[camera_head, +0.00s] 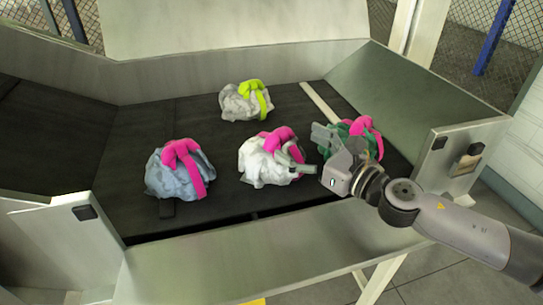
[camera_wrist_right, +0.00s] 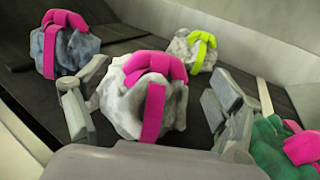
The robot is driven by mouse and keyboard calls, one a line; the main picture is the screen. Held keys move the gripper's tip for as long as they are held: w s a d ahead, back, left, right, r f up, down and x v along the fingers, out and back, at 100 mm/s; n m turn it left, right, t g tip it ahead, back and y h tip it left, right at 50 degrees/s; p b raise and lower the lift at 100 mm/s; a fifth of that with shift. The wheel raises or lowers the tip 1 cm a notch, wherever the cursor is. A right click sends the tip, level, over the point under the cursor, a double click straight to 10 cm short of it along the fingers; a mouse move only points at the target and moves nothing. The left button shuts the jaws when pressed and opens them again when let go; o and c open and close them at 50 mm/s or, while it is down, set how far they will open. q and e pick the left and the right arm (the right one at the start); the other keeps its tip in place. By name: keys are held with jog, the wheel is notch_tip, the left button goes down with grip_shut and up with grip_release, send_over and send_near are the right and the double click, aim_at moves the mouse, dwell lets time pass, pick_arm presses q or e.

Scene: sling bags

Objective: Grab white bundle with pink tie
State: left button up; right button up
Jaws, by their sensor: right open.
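The white bundle with a pink tie (camera_head: 258,165) sits on the dark belt, near its front edge, right of centre in the head view. In the right wrist view the white bundle (camera_wrist_right: 122,106) lies between the two open fingers. My right gripper (camera_head: 308,153) comes in from the right, open, with its fingers pointing left at the bundle. In the right wrist view the gripper (camera_wrist_right: 155,112) has one finger on each side of the bundle; I cannot tell whether either touches it. My left gripper is not in view.
A blue-grey bundle with a pink tie (camera_head: 168,182) lies to the left. A grey-white bundle with a yellow-green tie (camera_head: 236,107) lies behind. A green bundle with a pink tie (camera_head: 372,148) is close behind my right gripper. Metal side walls (camera_head: 420,120) border the belt (camera_head: 120,150).

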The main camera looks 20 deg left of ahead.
aim_at(285, 134)
jog(key=shift+w+a+r, duration=0.1)
jog(key=shift+w+a, duration=0.15)
jog(key=shift+a, duration=0.3)
jog(key=p+x, duration=0.1)
jog(key=x, duration=0.4)
jog(key=shift+w+a+p, duration=0.1)
jog(key=shift+a+p, duration=0.15)
jog(key=shift+p, duration=0.1)
jog(key=shift+w+a, duration=0.2)
jog(key=shift+a, duration=0.2)
jog(key=shift+d, duration=0.15)
jog(key=shift+c, duration=0.5)
jog(key=c, duration=1.8)
grip_shut()
jog(key=shift+r, duration=0.1)
